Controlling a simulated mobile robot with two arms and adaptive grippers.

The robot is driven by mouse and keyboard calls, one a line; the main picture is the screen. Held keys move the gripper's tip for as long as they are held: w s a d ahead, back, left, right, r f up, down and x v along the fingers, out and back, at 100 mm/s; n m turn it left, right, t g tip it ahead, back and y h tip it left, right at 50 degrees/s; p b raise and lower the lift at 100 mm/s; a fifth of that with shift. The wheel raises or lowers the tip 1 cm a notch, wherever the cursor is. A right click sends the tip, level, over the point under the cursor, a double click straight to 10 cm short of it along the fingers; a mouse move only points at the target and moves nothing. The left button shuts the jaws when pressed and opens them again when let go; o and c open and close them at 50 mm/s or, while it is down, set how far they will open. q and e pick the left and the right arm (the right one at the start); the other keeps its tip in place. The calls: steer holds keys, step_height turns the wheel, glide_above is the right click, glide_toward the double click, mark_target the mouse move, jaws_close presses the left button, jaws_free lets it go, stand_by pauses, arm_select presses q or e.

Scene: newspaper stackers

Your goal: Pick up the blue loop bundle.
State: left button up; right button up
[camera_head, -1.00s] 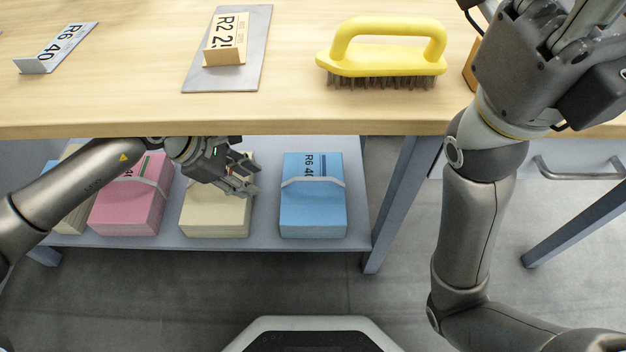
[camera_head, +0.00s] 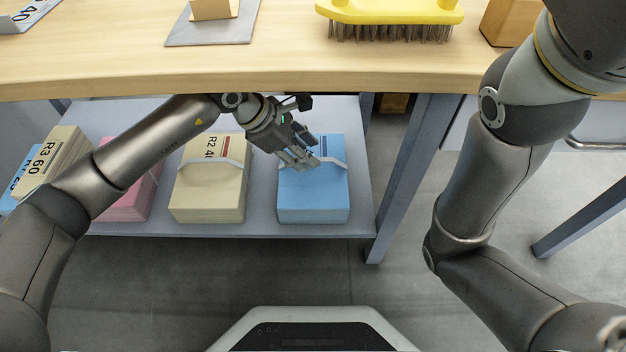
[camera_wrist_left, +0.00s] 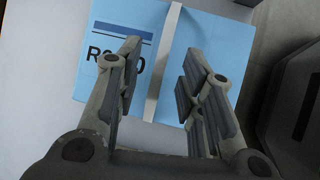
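A blue bundle (camera_head: 313,200) with a raised white band (camera_head: 335,162) across it lies at the right end of the shelf under the table. My left gripper (camera_head: 308,160) is over its top. In the left wrist view, the blue bundle (camera_wrist_left: 182,38) lies beneath the open fingers of my left gripper (camera_wrist_left: 161,52), and the white band (camera_wrist_left: 163,50) runs between them. Nothing is gripped. Whether the fingertips touch the bundle, I cannot tell. My right arm is at the right, with its gripper out of view.
A cream bundle (camera_head: 208,190) stands left of the blue one, then a pink bundle (camera_head: 125,205), partly behind my arm. Another cream bundle (camera_head: 62,152) and some blue paper (camera_head: 10,180) are farther left. The tabletop edge (camera_head: 230,80) overhangs, and a table leg (camera_head: 400,180) stands right.

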arm_select(q)
steer(key=shift+b+x, duration=0.4)
steer(key=shift+x, duration=0.65)
jaws_close()
steer(key=shift+w+r, duration=0.1)
steer(key=shift+r, duration=0.2)
